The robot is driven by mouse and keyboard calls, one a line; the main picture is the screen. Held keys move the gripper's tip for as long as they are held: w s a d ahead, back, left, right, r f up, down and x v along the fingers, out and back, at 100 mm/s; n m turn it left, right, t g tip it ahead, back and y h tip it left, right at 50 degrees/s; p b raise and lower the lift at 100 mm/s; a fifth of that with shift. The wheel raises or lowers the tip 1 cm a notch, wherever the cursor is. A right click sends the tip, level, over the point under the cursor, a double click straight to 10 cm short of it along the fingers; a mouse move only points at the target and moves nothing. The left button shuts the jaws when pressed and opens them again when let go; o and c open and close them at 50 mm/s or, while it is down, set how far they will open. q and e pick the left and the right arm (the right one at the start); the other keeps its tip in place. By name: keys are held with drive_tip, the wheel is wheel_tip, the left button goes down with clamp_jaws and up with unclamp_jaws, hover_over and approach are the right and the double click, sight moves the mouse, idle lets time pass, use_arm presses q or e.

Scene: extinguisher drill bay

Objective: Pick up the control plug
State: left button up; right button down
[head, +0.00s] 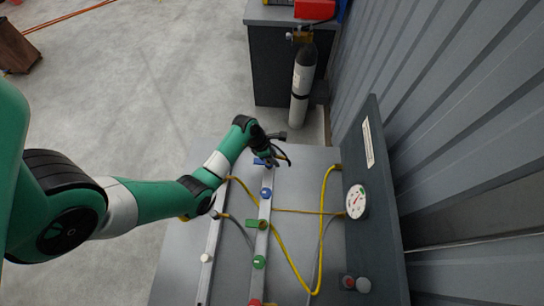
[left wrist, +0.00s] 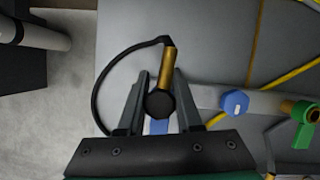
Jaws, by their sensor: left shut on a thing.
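The control plug seems to be the brass piece with a round black end (left wrist: 167,70) in the left wrist view. A black cable loops from its top round to the left. My left gripper (left wrist: 160,92) is shut on it, one finger on each side. In the head view my left gripper (head: 276,154) is at the far end of the bench, above the silver rail, and the plug is too small there to make out clearly. A blue piece (left wrist: 158,127) shows below the plug, partly hidden by the gripper. My right gripper is in neither view.
The grey bench (head: 180,245) carries silver rails with a blue knob (head: 266,193), a green lever (head: 257,224) and a white knob (head: 205,258). A yellow hose (head: 323,230) loops near the gauge (head: 356,201). A grey cylinder (head: 301,90) stands beyond the bench.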

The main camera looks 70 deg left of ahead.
sight(274, 154)
use_arm(q)
clamp_jaws()
drive_tip(key=shift+r, duration=0.6)
wheel_tip(274, 154, up, 3)
drive_tip(key=shift+s+d+f+p, duration=0.1)
drive_tip(key=shift+s+p, duration=0.05)
drive_tip(key=shift+p, duration=0.8)
drive_tip(key=s+d+r+p, duration=0.4)
drive_tip(key=s+d+r, duration=0.3)
drive_tip(key=s+r, duration=0.2)
drive_tip(key=shift+s+d, duration=0.35)
drive_tip(key=shift+s, duration=0.8)
